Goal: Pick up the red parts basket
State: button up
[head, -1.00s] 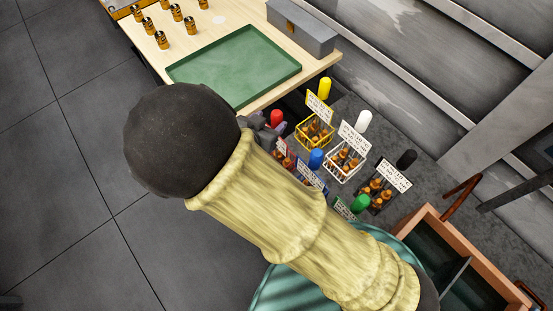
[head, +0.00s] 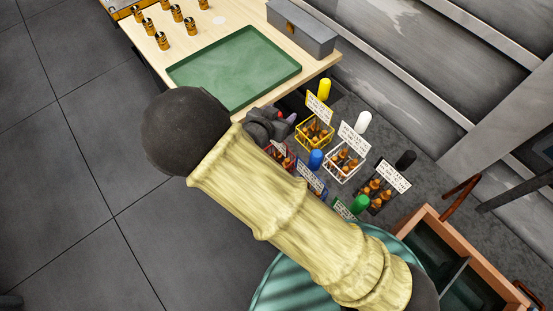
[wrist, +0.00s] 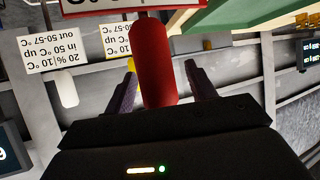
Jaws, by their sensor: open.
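The red parts basket (head: 279,157) is mostly hidden behind my arm and gripper in the head view; part of its label and contents shows. Its red handle (wrist: 155,65) stands large in the middle of the wrist view, between the two fingers. My gripper (head: 285,120) is at the handle's height above the basket. In the wrist view my gripper (wrist: 160,88) is open, with one dark finger on each side of the handle and a gap visible on both sides.
A yellow basket (head: 326,137), white basket (head: 331,170) and black basket (head: 376,207) stand close by, with blue (head: 316,159) and green (head: 358,205) handles nearer. A table with a green tray (head: 235,70) lies behind. A wooden toolbox (head: 430,221) is at lower right.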

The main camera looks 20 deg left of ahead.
dwell(0.5)
grip_shut()
jog(key=shift+r, duration=0.15)
dwell(1.1)
